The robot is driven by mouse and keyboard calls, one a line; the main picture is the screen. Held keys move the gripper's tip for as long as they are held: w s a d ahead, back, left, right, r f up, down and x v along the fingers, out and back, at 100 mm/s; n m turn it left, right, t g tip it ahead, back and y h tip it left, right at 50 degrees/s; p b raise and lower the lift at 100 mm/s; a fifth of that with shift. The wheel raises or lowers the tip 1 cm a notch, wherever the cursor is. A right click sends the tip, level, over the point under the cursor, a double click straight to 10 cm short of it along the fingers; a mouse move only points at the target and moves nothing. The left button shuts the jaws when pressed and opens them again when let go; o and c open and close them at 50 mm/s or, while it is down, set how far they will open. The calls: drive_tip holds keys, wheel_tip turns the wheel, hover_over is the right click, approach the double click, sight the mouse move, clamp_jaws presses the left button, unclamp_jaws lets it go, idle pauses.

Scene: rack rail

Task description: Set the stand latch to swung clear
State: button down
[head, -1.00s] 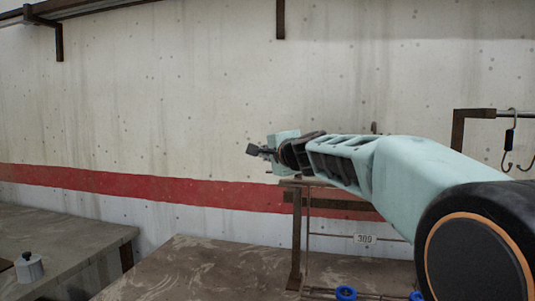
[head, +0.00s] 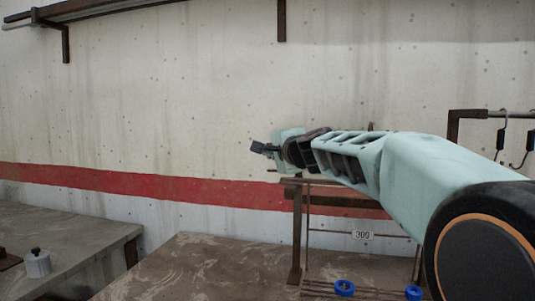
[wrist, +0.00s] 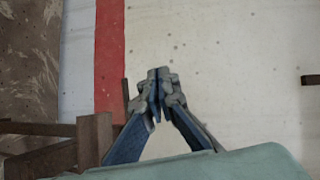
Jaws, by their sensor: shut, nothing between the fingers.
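A brown stand (head: 297,232) rises from the table, with a crossbar and a small plate reading 309 (head: 362,235). I cannot make out its latch in either view; my arm covers part of the stand's top. My gripper (head: 257,147) is up in front of the wall, just left of and above the stand's top. In the wrist view its fingertips (wrist: 158,75) meet, shut and empty. Brown bars (wrist: 95,137), probably of the stand, show at the lower left there, beside the fingers.
The table (head: 200,262) under the stand is mostly bare at left. Blue rings (head: 344,288) lie at the stand's foot. Another table (head: 80,225) at left holds a grey weight (head: 38,263). Hooks hang from a rail (head: 500,114) at right. A shelf (head: 90,12) runs high on the wall.

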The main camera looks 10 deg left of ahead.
drive_tip(key=s+a+p, duration=0.1)
drive_tip(key=s+a, duration=0.1)
drive_tip(key=s, duration=0.2)
drive_tip(key=s+a+r+p, duration=0.1)
drive_tip(key=s+a, duration=0.1)
drive_tip(key=s, duration=0.3)
drive_tip(key=shift+a+r, duration=0.2)
drive_tip(key=shift+a, duration=0.1)
